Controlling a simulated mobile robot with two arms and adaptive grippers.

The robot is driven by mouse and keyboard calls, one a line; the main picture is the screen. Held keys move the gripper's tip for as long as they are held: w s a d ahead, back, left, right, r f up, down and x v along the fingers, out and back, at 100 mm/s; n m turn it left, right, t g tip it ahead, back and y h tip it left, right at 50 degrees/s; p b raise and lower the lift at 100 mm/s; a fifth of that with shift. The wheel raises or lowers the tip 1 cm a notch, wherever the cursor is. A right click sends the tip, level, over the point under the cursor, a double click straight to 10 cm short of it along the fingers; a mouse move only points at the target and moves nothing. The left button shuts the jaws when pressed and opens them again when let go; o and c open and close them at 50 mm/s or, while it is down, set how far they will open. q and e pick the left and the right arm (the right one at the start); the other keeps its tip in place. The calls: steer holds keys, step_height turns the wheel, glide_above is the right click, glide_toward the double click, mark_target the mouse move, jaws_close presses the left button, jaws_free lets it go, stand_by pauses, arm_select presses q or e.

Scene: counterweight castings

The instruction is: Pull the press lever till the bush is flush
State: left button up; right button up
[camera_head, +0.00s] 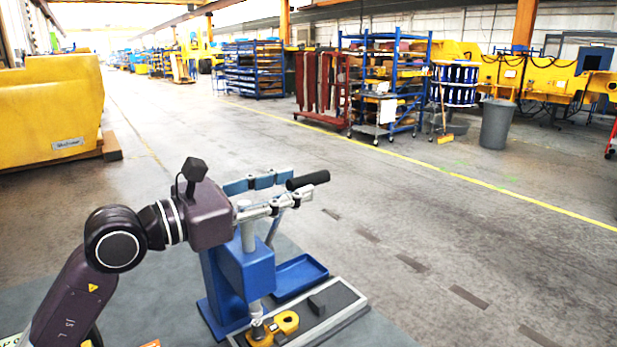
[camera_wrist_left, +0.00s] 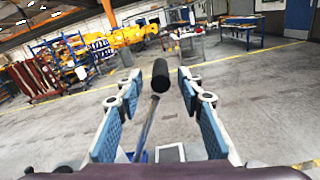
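The press (camera_head: 245,268) is a blue frame with a pale upright ram, in the lower middle of the head view. Its lever has a black grip (camera_head: 308,180), which points right and slightly up. My left gripper (camera_head: 294,185) is open beside the lever's outer end. In the left wrist view the black grip (camera_wrist_left: 160,76) and its thin bar lie between the two blue-padded fingers (camera_wrist_left: 157,82), with gaps on both sides. A yellow part (camera_head: 286,322) sits under the ram at the base. I cannot make out the bush. My right gripper is out of view.
A blue tray (camera_head: 300,272) lies behind the press. A dark block (camera_head: 317,303) lies on the grey-rimmed base plate (camera_head: 345,312). Farther back stand a grey bin (camera_head: 497,124) and blue racks (camera_head: 385,80). The floor to the right is open.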

mark_target(309, 181)
arm_select(q)
steer(key=p+x, duration=0.1)
steer(key=x, duration=0.3)
steer(key=shift+d, duration=0.25)
steer(key=shift+w, duration=0.1)
steer(key=shift+c, duration=0.6)
jaws_close()
